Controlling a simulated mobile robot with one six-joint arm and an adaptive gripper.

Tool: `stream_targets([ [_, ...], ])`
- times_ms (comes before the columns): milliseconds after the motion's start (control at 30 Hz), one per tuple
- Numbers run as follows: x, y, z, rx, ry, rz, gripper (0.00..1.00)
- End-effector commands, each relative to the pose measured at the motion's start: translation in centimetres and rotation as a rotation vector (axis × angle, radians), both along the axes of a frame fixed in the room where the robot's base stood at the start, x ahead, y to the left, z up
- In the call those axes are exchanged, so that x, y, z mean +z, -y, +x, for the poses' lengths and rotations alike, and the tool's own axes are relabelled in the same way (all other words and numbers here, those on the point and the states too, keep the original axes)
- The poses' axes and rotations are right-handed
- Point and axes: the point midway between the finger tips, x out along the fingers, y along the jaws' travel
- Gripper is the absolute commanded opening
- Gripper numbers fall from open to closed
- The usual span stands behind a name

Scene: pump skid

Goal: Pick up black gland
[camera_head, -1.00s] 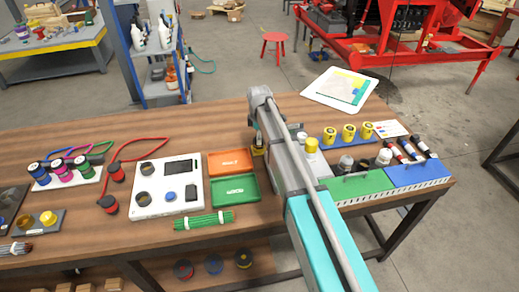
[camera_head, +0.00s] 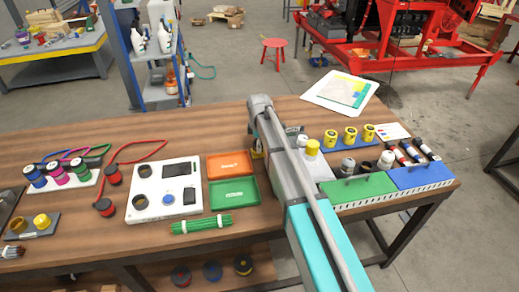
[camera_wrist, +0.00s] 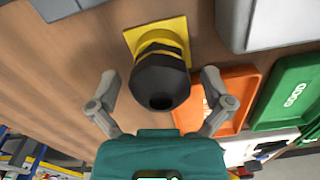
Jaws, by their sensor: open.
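The black gland (camera_wrist: 160,82) shows in the wrist view as a dark faceted body with a round hole in its end. Yellow shows around its base, and it stands on a square yellow plate (camera_wrist: 140,34). My gripper (camera_wrist: 159,90) is open, one finger on each side of the gland, with visible gaps and no clear contact.
An orange tray (camera_head: 229,164) and a green GOOD tray (camera_head: 233,193) lie close left of my arm. A white device (camera_head: 164,190) is further left.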

Motion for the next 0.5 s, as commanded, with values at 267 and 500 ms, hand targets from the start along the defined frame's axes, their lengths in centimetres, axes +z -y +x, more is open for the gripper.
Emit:
stream_targets([
  [267,0.00,0.01,0.00,0.000,0.000,0.000,0.63],
  [500,-0.01,0.01,0.01,0.000,0.000,0.000,0.18],
])
